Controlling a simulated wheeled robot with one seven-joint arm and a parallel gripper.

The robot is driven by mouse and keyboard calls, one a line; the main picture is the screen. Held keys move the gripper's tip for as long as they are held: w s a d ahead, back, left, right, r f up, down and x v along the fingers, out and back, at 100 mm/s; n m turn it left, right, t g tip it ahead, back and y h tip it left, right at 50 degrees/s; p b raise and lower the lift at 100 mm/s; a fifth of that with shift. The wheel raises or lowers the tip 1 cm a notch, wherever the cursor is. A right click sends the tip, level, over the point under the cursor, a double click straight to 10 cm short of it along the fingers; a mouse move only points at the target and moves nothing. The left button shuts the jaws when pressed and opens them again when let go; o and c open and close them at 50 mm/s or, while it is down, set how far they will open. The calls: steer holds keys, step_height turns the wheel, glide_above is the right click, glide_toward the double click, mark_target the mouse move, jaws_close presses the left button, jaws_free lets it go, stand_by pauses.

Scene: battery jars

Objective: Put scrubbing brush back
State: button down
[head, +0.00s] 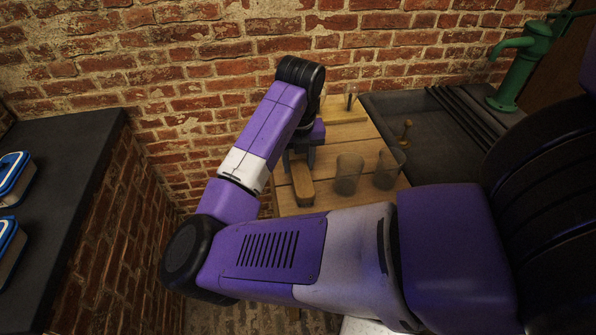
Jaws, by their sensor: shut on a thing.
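The scrubbing brush (302,188) shows as a light wooden piece at the left side of the wooden table. My gripper (300,162) points down and its dark fingers are shut on the brush's far end. The bristles are not visible, and I cannot tell whether the brush touches the boards. My arm hides part of the table's near side.
Two clear glass jars (348,176) (386,172) stand right of the brush on the wooden table (328,150). A wooden block with upright pegs (343,110) is at the back. A dark sink (428,128) and green pump (520,65) are right; blue-lidded containers (13,178) sit left.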

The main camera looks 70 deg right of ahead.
mark_target(298, 172)
steer(key=shift+f, duration=1.75)
steer(key=shift+f, duration=0.15)
steer(key=c, duration=0.8)
jaws_free()
steer(key=shift+o, duration=0.2)
